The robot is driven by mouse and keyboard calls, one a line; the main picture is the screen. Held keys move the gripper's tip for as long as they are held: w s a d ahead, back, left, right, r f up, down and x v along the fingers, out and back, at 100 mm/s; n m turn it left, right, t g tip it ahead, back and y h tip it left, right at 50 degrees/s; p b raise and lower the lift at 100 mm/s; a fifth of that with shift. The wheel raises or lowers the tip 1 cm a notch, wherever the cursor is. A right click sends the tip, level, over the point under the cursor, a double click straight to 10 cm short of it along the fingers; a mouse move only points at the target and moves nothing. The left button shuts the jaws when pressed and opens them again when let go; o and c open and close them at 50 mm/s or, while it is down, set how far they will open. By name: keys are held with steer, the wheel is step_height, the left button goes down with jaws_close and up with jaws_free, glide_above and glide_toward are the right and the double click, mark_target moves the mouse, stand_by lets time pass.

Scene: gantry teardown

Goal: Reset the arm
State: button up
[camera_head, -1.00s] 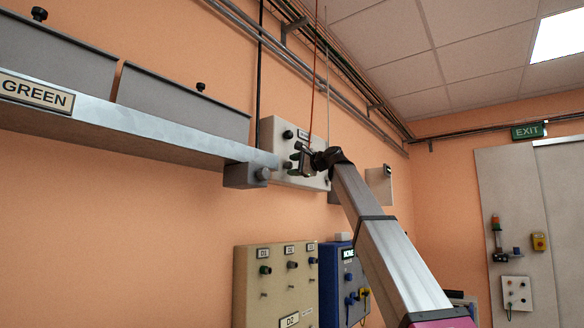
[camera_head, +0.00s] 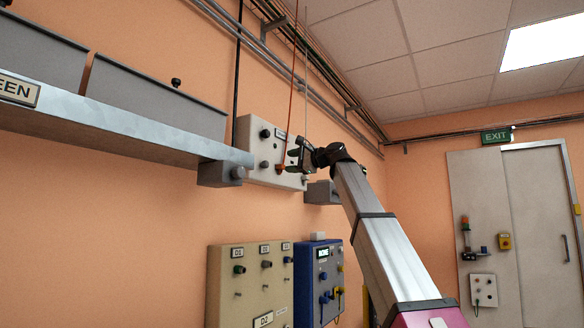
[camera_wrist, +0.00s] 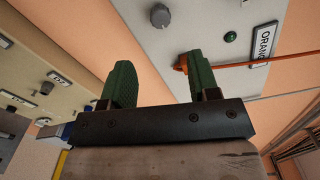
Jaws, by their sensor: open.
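My arm reaches up to a light grey wall box, and my gripper (camera_head: 296,155) is at the box's right part in the head view. In the wrist view my gripper (camera_wrist: 157,88) has its two green fingers spread apart with nothing between them. The grey box (camera_wrist: 215,40) has a grey knob (camera_wrist: 160,15), a small green button (camera_wrist: 230,36) and a label reading "ORANG", cut off. An orange cable (camera_wrist: 255,74) ends in an orange plug (camera_wrist: 181,63) close beside the right finger. I cannot tell whether they touch.
A grey shelf (camera_head: 110,128) with bins runs along the wall at left. Below are a beige panel (camera_head: 245,285) with knobs and a blue panel (camera_head: 312,280). Conduits run overhead. A door (camera_head: 535,210) and an exit sign (camera_head: 496,135) are at right.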

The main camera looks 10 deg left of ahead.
steer(key=shift+f, duration=0.15)
